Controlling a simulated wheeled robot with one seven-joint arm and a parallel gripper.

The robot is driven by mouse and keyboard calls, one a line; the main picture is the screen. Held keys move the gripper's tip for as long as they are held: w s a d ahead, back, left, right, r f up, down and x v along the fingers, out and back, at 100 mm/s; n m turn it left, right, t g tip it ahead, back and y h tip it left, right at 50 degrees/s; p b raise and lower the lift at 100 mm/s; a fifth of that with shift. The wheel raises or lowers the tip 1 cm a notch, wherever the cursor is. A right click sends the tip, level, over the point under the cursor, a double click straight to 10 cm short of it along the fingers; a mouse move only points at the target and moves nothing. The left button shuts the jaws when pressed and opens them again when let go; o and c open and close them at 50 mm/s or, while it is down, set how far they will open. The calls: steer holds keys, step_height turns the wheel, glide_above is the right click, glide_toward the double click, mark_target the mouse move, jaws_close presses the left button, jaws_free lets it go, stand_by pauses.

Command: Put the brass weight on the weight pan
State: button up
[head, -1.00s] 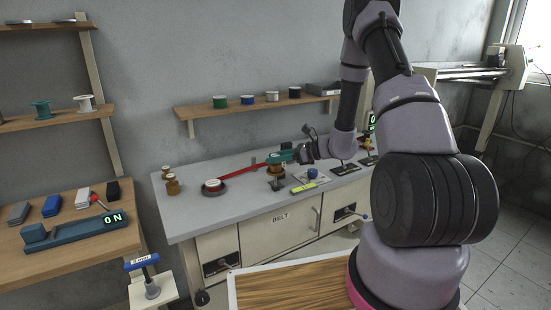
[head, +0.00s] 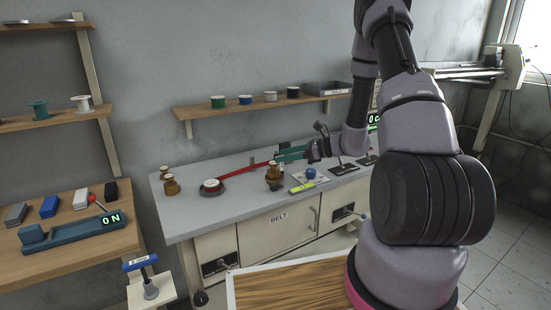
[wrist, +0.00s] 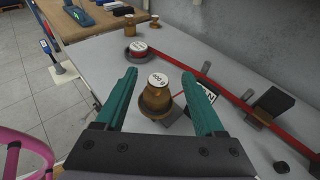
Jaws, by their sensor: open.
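The brass weight (wrist: 157,97), with a white cap reading about 400 g, stands upright on the dark round weight pan (wrist: 142,110) in the wrist view. In the head view the weight (head: 273,171) also stands on the pan (head: 274,188) near the bench's front. My gripper (wrist: 158,76) is open, its teal fingers to either side of the weight with gaps between. In the head view my gripper (head: 291,153) is behind and right of the weight, above the bench. The pan's underside is hidden.
Two other brass weights (head: 172,187) stand at the bench's left end. A red belt (head: 242,173) runs from a dark pulley (head: 212,187) behind the pan. A blue knob (head: 310,173) and a yellow-green block (head: 303,187) are to the right. The bench's front left (head: 205,220) is clear.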

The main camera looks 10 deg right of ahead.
steer(key=v, duration=0.7)
steer(key=s+a+r+n+g+h, duration=0.2)
steer(key=s+a+r+n+g, duration=0.1)
steer(key=s+r+n, duration=0.4)
steer(key=s+a+r+n+g+h, duration=0.2)
steer(key=s+a+r+n, duration=0.3)
steer(key=r, duration=0.5)
steer(key=s+d+r+n+t+h, duration=0.4)
steer(key=s+r+n+h, duration=0.3)
steer(key=s+r, duration=0.4)
steer(key=shift+s+t, duration=0.8)
steer(key=shift+s, duration=0.25)
steer(key=shift+d, duration=0.1)
